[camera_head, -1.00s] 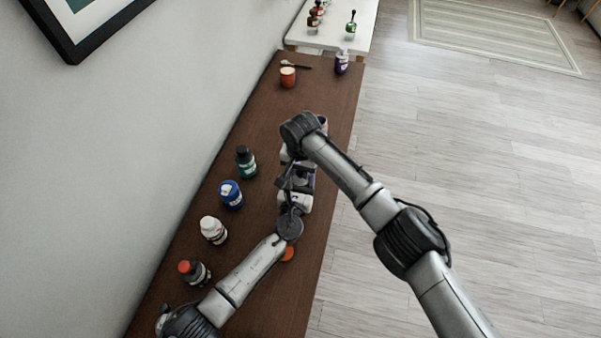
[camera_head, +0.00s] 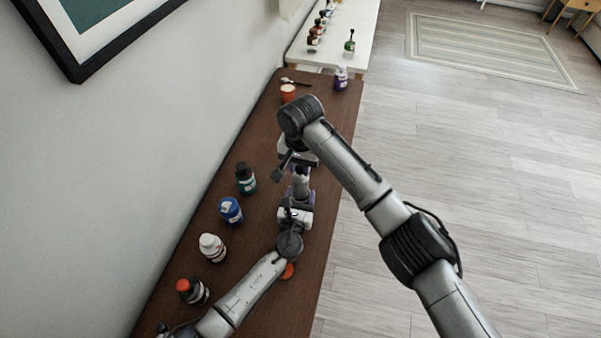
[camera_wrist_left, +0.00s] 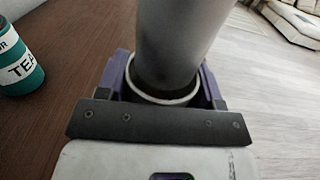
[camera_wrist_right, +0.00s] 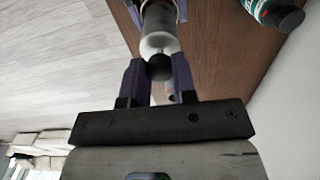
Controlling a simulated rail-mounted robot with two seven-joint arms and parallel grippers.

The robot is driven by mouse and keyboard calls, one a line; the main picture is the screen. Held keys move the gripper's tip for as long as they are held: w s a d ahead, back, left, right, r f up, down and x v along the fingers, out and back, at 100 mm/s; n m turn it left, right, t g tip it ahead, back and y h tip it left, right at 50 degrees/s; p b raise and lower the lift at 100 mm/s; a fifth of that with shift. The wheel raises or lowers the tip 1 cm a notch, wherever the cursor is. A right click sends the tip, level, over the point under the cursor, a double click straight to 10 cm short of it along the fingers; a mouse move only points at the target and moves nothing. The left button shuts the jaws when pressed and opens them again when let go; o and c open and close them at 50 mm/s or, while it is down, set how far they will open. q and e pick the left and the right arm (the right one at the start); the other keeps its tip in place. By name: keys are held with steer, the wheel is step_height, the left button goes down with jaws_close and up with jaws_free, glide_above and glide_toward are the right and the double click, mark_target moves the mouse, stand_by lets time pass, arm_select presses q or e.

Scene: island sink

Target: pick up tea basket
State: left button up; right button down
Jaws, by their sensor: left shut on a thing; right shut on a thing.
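A grey cylinder with a pale ring, probably the tea basket, shows between my grippers in the head view (camera_head: 301,183). In the left wrist view the cylinder (camera_wrist_left: 178,35) rises between the purple fingers of my left gripper (camera_wrist_left: 165,88), which is shut on it around the pale ring. In the right wrist view my right gripper (camera_wrist_right: 158,75) is shut on a small dark knob (camera_wrist_right: 159,67). Above the knob are a pale translucent part and a dark grey body (camera_wrist_right: 158,18). In the head view both fingertips are largely hidden by my own wrists.
A green bottle (camera_head: 245,180), a blue bottle (camera_head: 230,210), a white bottle (camera_head: 212,247) and a red-capped bottle (camera_head: 192,291) line the wall side. An orange cup (camera_head: 288,93) and a purple bottle (camera_head: 341,79) stand at the table's far end.

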steer(key=shift+r, duration=4.1)
arm_select(q)
steer(key=o, duration=1.1)
steer(key=shift+c, duration=0.2)
steer(key=shift+s, duration=0.1)
steer(key=v, duration=1)
steer(key=shift+s+a+f, duration=0.1)
steer(key=shift+s, duration=0.25)
steer(key=shift+s+a, duration=0.1)
steer(key=shift+s, duration=0.45)
arm_select(e)
steer(key=shift+r, duration=0.15)
